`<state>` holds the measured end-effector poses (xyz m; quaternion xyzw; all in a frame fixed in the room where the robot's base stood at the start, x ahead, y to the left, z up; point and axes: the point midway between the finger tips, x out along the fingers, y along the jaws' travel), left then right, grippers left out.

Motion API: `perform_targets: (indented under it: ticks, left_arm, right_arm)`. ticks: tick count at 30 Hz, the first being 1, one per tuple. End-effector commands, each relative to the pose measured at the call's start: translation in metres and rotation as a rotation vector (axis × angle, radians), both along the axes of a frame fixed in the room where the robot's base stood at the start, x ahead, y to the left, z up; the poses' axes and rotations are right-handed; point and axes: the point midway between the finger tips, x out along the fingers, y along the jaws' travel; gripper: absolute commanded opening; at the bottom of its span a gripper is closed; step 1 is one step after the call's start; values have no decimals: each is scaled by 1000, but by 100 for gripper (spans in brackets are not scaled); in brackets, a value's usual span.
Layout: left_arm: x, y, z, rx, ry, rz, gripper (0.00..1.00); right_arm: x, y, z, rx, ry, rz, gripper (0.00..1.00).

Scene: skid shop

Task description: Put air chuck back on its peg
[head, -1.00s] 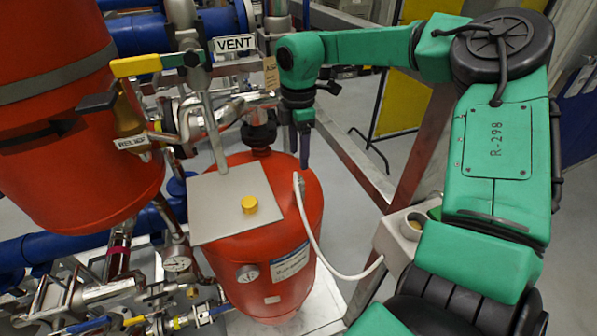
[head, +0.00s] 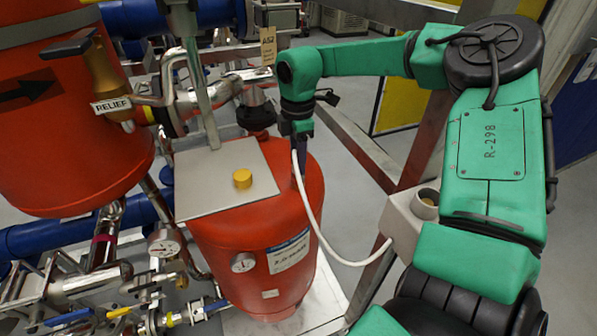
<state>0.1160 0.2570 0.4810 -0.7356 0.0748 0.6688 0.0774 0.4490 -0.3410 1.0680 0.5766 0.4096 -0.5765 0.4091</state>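My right gripper (head: 301,160) comes in from the right and points down over the far right top of the red tank (head: 262,235). Its dark fingers are seen edge-on, so I cannot tell whether they are open or shut. A white hose (head: 318,225) rises along the tank's right side, and its upper end meets the fingers. The air chuck at that end is mostly hidden or too small to make out; I cannot tell whether it is held. The hose's lower end runs to a beige box (head: 402,226) with a round opening on top. I cannot pick out a peg. My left gripper is not in view.
A grey plate (head: 210,195) with a yellow knob (head: 242,179) lies on the tank. A larger red vessel (head: 70,130) with a RELIEF valve stands left. Pipes and gauges crowd the lower left. A metal frame post (head: 425,140) stands behind my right arm.

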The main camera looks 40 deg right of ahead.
Motion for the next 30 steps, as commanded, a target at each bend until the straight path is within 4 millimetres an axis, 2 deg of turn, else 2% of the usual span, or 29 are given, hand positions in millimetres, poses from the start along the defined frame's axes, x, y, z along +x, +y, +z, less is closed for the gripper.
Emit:
perform_targets:
  ticks: [1, 2, 5, 24, 30]
  left_arm:
    - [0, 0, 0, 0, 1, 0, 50]
    - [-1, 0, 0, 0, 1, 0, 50]
    - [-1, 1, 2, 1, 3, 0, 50]
    - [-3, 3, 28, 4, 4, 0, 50]
    - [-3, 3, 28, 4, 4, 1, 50]
  right_arm:
    - [0, 0, 0, 0, 0, 0, 7]
    - [0, 0, 0, 0, -1, 0, 1]
    - [0, 0, 3, 0, -1, 0, 0]
    - [0, 0, 51, -2, -2, 0, 0]
    - [0, 0, 52, 0, 0, 0, 0]
